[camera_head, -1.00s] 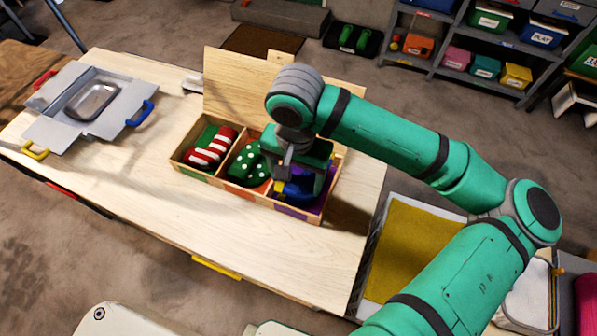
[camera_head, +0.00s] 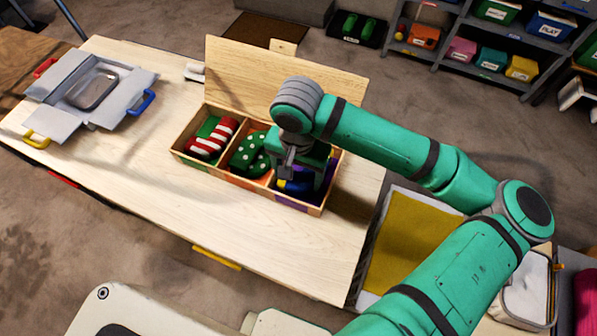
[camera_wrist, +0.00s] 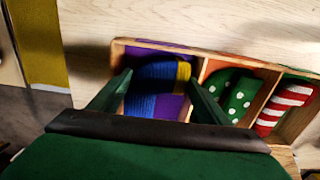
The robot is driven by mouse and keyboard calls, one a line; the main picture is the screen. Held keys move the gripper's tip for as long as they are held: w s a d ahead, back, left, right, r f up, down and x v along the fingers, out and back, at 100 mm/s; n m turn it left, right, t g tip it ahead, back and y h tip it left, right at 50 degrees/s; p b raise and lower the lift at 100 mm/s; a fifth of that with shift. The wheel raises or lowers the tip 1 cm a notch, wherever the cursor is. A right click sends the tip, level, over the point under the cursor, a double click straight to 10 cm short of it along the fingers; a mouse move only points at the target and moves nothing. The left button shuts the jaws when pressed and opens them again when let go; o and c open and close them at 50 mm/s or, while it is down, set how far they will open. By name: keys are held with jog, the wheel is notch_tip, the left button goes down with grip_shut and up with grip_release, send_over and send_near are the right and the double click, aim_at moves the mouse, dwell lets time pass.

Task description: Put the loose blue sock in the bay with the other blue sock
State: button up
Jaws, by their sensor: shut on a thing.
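The wooden box (camera_head: 246,186) has three bays and stands on the pale table. Its right bay, purple inside, contains blue fabric with a yellow band (camera_wrist: 160,72), seen in the wrist view. My gripper (camera_head: 298,184) reaches down into this bay, and its fingers (camera_wrist: 161,92) are on either side of the blue sock (camera_wrist: 145,103), shut on it. I cannot clearly tell the held sock from the other blue one, as they lie together and the fingers partly cover them. The middle bay has a green sock with white dots (camera_head: 250,152); the left has a red-and-white striped sock (camera_head: 213,138).
The box's raised lid (camera_head: 250,75) stands behind the bays. A grey open case (camera_head: 60,110) lies at the table's left. The table front (camera_head: 180,215) is clear. A yellow-lined bin (camera_head: 408,240) is right of the table.

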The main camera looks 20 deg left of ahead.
aim_at(299, 177)
jog(key=shift+d+f, duration=0.1)
jog(key=shift+f, duration=0.3)
jog(key=o, duration=1)
notch_tip(299, 177, up, 13)
jog(key=shift+r, duration=0.1)
jog(key=shift+w, duration=0.1)
dwell(0.7)
